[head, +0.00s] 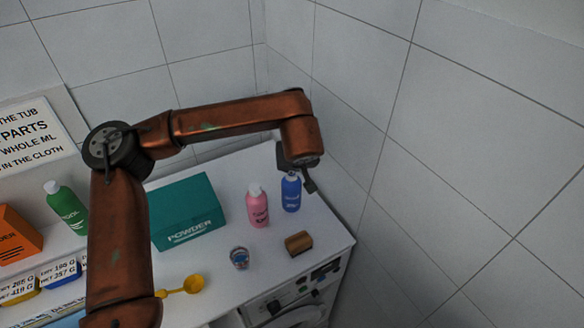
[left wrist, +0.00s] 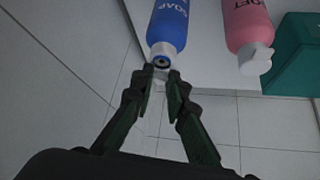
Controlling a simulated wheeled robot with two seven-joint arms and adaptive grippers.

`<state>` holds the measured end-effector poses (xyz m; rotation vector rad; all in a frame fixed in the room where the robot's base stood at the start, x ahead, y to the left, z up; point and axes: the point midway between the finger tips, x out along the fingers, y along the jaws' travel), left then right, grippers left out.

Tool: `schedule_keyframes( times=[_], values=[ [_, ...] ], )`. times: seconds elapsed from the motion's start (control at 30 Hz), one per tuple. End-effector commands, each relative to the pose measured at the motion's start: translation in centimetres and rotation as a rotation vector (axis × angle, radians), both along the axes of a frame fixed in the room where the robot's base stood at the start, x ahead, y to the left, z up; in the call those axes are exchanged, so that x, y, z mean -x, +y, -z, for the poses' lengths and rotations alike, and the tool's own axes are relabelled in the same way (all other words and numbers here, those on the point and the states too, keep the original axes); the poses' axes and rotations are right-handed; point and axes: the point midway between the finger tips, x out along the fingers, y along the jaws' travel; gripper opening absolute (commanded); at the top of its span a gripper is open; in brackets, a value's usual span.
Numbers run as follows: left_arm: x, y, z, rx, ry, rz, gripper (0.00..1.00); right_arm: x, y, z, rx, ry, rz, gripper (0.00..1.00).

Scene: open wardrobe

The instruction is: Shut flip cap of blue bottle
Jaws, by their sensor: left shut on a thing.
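The blue bottle (head: 291,195) stands upright on the white top at the right back, beside a pink bottle. Its lettered side and white top also show in the left wrist view (left wrist: 168,25). A dark round spot shows on the white top, and the small white flip cap (left wrist: 160,74) lies at my fingertips. In the left wrist view the fingers (left wrist: 165,76) are close together, shut on the flip cap. My right gripper is not in view.
The pink bottle (head: 257,207) stands close on the left of the blue one. A teal powder box (head: 187,212), a small cup (head: 239,258), a brown brush (head: 299,243) and a yellow scoop (head: 194,284) share the top. The tiled wall (head: 345,95) is close behind.

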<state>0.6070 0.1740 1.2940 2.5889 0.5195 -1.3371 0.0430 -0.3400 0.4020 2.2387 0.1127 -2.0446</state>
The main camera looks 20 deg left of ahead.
Motion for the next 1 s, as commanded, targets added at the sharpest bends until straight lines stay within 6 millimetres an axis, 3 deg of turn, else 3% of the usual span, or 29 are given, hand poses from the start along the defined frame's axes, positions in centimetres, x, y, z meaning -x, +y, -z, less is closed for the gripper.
schedule_keyframes(
  times=[0.37,0.4,0.63,1.0],
  values=[
    [0.07,0.00,0.06,-0.002,-0.001,0.000,0.00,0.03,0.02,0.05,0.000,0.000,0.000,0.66],
    [0.07,0.00,0.07,-0.002,-0.001,0.000,0.16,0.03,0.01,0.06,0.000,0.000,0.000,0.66],
    [0.06,0.00,0.05,-0.002,-0.002,0.000,0.31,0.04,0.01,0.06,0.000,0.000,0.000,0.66],
    [0.31,-0.15,-0.45,-0.001,-0.004,0.001,0.32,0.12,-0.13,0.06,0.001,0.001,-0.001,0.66]
  ],
)
